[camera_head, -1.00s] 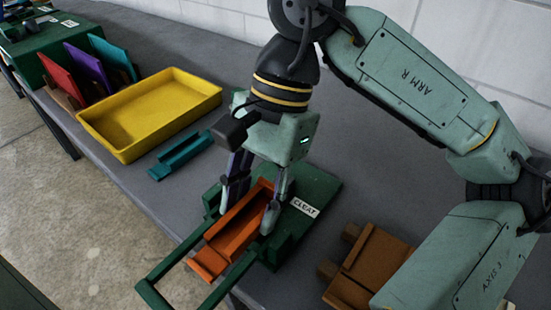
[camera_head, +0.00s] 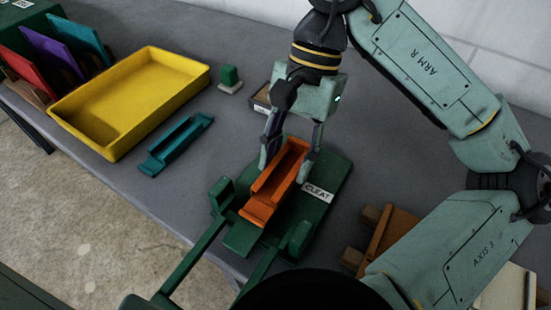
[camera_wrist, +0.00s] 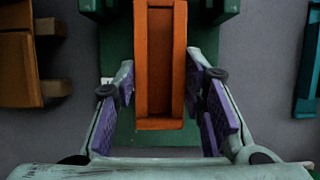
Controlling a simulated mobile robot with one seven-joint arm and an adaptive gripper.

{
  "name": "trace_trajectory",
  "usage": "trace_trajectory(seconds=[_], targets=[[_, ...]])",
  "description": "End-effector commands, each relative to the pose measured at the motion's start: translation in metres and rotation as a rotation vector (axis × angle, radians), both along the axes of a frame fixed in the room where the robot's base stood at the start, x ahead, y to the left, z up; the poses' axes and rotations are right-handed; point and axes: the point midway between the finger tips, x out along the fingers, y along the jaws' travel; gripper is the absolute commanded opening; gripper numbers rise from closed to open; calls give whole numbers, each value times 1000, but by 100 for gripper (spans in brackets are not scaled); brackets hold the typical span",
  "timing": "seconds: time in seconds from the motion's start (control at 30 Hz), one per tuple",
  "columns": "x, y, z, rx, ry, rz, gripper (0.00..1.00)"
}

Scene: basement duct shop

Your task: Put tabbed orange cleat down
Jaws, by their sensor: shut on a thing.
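The orange cleat (camera_head: 275,183) is a long channel with a flat tab at its near end. My gripper (camera_head: 289,158) is shut on it, one finger on each long side towards its far end. The cleat lies over the green fixture (camera_head: 316,212) labelled CLEAT, its near end between two raised green blocks. I cannot tell whether its underside touches the fixture. In the wrist view the cleat (camera_wrist: 160,65) runs lengthwise between the purple-padded fingers (camera_wrist: 162,105), with the green fixture (camera_wrist: 150,140) beneath.
A teal channel piece (camera_head: 176,145) and a yellow tray (camera_head: 140,98) lie to the left. A small green block (camera_head: 229,75) stands behind. A brown wooden piece (camera_head: 392,232) is to the right. Green bars (camera_head: 192,262) reach past the table's front edge.

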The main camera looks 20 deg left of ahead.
Motion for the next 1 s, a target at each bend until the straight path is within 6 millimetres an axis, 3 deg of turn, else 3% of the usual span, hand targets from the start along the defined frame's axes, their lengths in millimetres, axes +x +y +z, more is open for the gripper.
trace_trajectory(seconds=[0.4, 0.43, 0.73, 1.0], targets=[[1, -1, -5, 0, 0, 0, 4], [1, -1, -5, 0, 0, 0, 38], [1, -1, -4, 0, 0, 0, 58], [1, -1, -3, 0, 0, 0, 58]])
